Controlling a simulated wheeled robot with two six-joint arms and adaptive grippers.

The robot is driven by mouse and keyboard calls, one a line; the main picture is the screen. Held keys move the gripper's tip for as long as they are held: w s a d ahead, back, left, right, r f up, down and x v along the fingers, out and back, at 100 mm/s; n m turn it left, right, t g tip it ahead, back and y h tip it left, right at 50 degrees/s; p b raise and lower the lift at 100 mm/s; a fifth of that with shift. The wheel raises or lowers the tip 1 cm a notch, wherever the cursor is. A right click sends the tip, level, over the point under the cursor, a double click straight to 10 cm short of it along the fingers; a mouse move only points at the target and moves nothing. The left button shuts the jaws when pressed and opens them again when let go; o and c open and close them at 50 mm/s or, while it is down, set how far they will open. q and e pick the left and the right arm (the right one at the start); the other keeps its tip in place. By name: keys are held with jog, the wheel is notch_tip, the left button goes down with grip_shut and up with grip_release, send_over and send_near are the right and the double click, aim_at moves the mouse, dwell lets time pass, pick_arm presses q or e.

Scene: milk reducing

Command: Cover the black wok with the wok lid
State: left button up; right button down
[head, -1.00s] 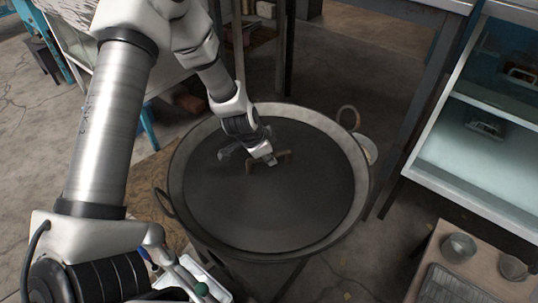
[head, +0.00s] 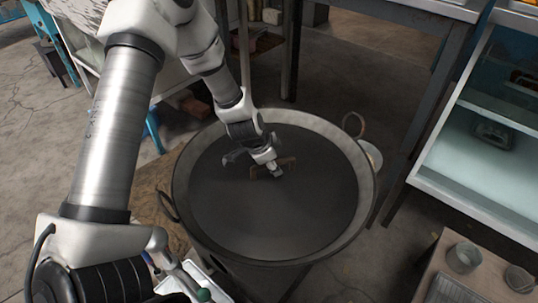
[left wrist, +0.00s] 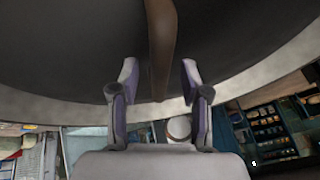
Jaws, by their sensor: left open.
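The black wok (head: 365,178) is large, with a pale grey rim and a ring handle on each side. The dark, flat, round lid (head: 270,215) lies inside its rim and covers the wok's inside. A brown handle (head: 288,164) stands up from the lid; it also shows in the left wrist view (left wrist: 160,45). My left gripper (head: 256,163) is over the lid at this handle. In the left wrist view my left gripper (left wrist: 158,88) is open, with one finger on each side of the handle. My right gripper is not in view.
A shelf unit with glass (head: 480,165) stands at the right. A low table with metal cups (head: 464,257) is at the lower right. A white tray with small items (head: 205,285) sits below the wok's left side. Table legs stand behind the wok.

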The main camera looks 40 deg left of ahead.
pick_arm(q)
jog(key=v, duration=1.1)
jog(key=shift+s+r, duration=0.15)
jog(key=shift+r, duration=0.2)
dwell(0.5)
